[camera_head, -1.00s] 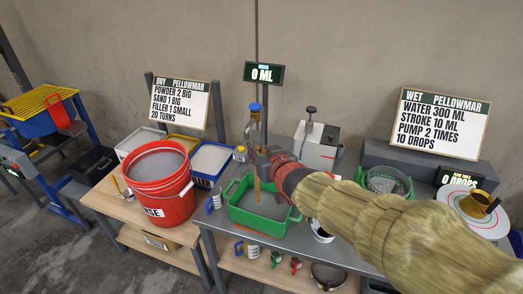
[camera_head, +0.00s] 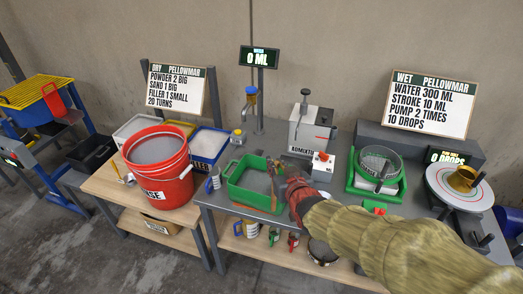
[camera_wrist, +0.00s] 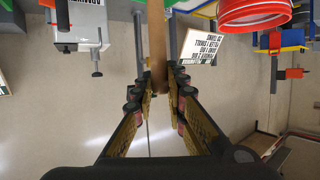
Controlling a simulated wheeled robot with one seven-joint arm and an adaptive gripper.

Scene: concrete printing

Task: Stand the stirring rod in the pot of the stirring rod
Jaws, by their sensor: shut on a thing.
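The stirring rod is a plain brown wooden stick (camera_wrist: 157,45), seen in the wrist view between my two fingers. My gripper (camera_wrist: 160,88) is shut on it near one end. In the head view my gripper (camera_head: 282,180) is at the right end of the green tub (camera_head: 238,199), over the grey bench. There the rod is small and hard to make out against the gripper. I cannot pick out the rod's pot for certain; my gripper and arm cover part of the bench.
A red bucket (camera_head: 172,190) stands left of the tub. A blue-topped tap (camera_head: 250,98) rises behind it. A white machine (camera_head: 308,128), a box with a red button (camera_head: 322,167) and a sieve in a green frame (camera_head: 378,163) stand at the back and right.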

